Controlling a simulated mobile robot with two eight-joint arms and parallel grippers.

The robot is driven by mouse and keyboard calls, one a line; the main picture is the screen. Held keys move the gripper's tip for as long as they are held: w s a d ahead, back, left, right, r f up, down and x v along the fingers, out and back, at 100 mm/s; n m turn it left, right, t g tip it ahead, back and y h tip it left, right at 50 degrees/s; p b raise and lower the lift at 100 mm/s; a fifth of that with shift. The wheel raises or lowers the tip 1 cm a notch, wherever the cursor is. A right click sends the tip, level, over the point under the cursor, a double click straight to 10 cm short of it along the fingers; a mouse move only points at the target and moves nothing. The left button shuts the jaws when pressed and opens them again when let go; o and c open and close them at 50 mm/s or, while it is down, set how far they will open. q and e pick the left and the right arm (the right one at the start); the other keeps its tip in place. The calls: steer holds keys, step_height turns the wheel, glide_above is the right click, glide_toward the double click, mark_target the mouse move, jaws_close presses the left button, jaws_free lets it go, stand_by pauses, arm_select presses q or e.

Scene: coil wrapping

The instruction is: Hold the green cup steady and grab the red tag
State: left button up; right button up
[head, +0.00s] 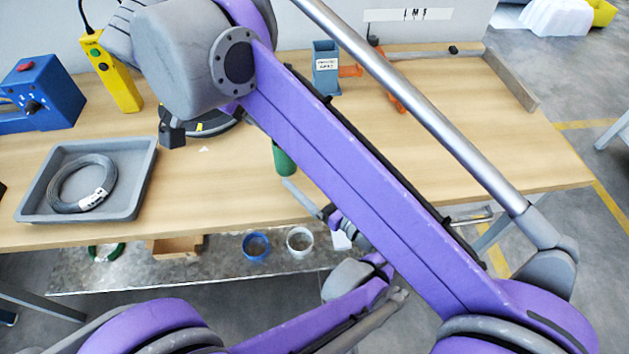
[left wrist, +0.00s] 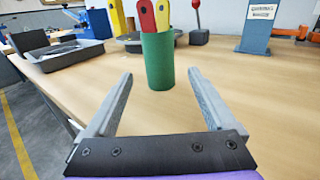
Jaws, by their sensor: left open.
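The green cup (head: 285,161) stands on the wooden table, partly covered by my large purple arm link in the head view. In the left wrist view the cup (left wrist: 158,62) is upright, straight ahead of my left gripper (left wrist: 160,82). The red tag (left wrist: 147,18) sticks up from the cup, beside a yellow tag (left wrist: 165,14). My left gripper (head: 302,197) is open and empty, its fingers pointing at the cup, with a gap before it. In the head view the tags and part of this gripper are hidden. I cannot make out my right gripper.
A grey tray (head: 135,192) with a wire coil (head: 70,190) lies on the left. Behind are a blue box (head: 48,90), a yellow control pendant (head: 112,70) and a blue-grey holder (head: 326,70). The table between my left gripper and the cup is clear.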

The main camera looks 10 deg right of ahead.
arm_select(q)
steer(key=x, duration=0.8)
steer(key=shift+w+a, duration=0.15)
steer(key=shift+w, duration=0.1)
